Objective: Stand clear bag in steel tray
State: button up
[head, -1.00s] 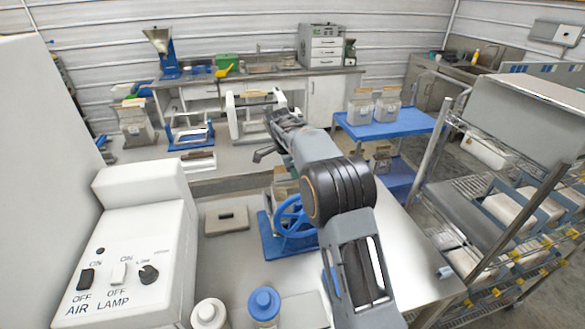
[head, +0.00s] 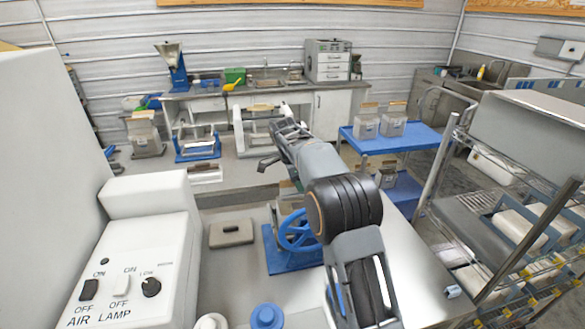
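Several clear bags with brown tops show in the head view. One bag (head: 146,140) stands on the left of the far bench. Two more, a left bag (head: 365,126) and a right bag (head: 393,123), stand upright on the blue cart (head: 408,138). I cannot tell which bag the task means. No steel tray can be clearly made out. My gripper (head: 268,164) is at the far end of my arm, over the middle of the bench and apart from the cart bags. It is small and dark, and its fingers and any contents cannot be made out.
A blue handwheel press (head: 296,235) and a grey block (head: 231,233) are on the near bench. A white control box (head: 135,265) fills the left. A wire rack (head: 520,235) stands at the right. A bare steel top (head: 415,245) lies beside my arm.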

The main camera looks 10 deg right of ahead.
jog(key=v, duration=1)
jog(key=shift+r+p, duration=0.15)
jog(key=shift+p, duration=0.15)
jog(key=shift+s+r, duration=0.2)
jog(key=shift+r, duration=0.25)
jog(key=s+d+r+n+t+y, duration=0.25)
jog(key=s+n, duration=0.65)
jog(key=s, duration=0.5)
jog(key=s+f+n+t, duration=0.1)
jog(key=s+f+n, duration=0.3)
jog(key=s, duration=0.4)
jog(key=s+f+n+t, duration=0.1)
jog(key=s+f+n, duration=0.4)
jog(key=s, duration=0.4)
jog(key=shift+a+f+t+y, duration=0.15)
jog(key=shift+a+t+y, duration=0.05)
jog(key=shift+t+y, duration=0.15)
jog(key=shift+w+f, duration=0.1)
